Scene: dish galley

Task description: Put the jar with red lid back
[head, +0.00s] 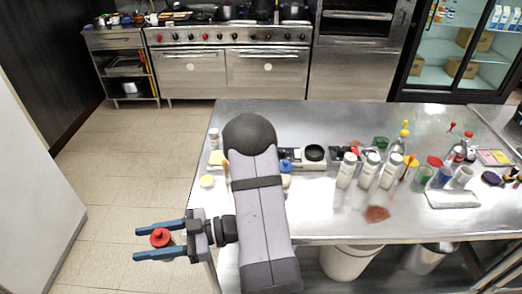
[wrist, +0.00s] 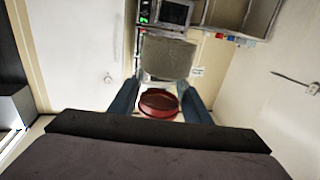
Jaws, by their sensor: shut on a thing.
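The jar with the red lid (head: 160,238) is between the blue fingers of my gripper (head: 158,240) in the head view. The lid faces up toward the head camera and hides most of the jar body. In the wrist view, the red lid (wrist: 158,103) shows between the two fingertips of my gripper (wrist: 158,98). My gripper is shut on the jar and holds it left of the steel table (head: 330,228), out past its left edge, with the tiled floor showing around it.
White-capped bottles (head: 368,170) and several smaller containers stand on the table's right half. A white bin (head: 348,262) is under the table. Bare steel shows along the front.

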